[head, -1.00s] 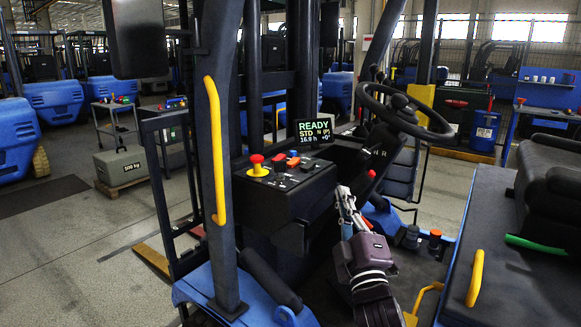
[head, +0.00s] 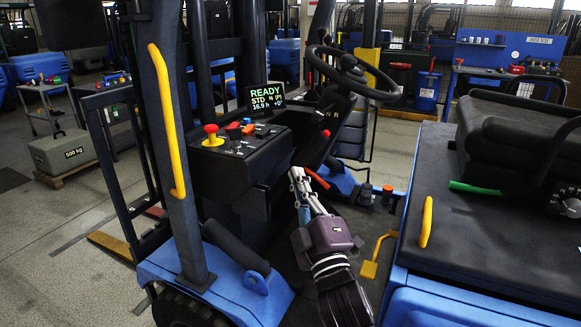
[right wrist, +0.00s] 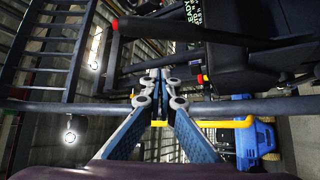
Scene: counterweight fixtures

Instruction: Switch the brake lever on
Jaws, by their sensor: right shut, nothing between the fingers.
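A dark lever with a red tip (head: 326,132) stands beside the console, below the steering wheel. A short red handle (head: 316,178) shows lower down, just right of my right gripper's fingers. I cannot tell for sure which one is the brake lever. My right gripper (head: 297,175) is shut and empty, pointing up beside the console's right side. In the right wrist view its closed fingertips (right wrist: 160,76) are in the middle, and a black bar with a red end (right wrist: 200,32) crosses above them without visible contact. My left gripper is not in view.
The console carries a red mushroom button (head: 211,129) on a yellow base and a READY display (head: 265,96). The steering wheel (head: 352,73) is above the gripper. The seat (head: 510,140) and a yellow grab handle (head: 426,222) are to the right. A yellow pedal (head: 370,268) is on the floor.

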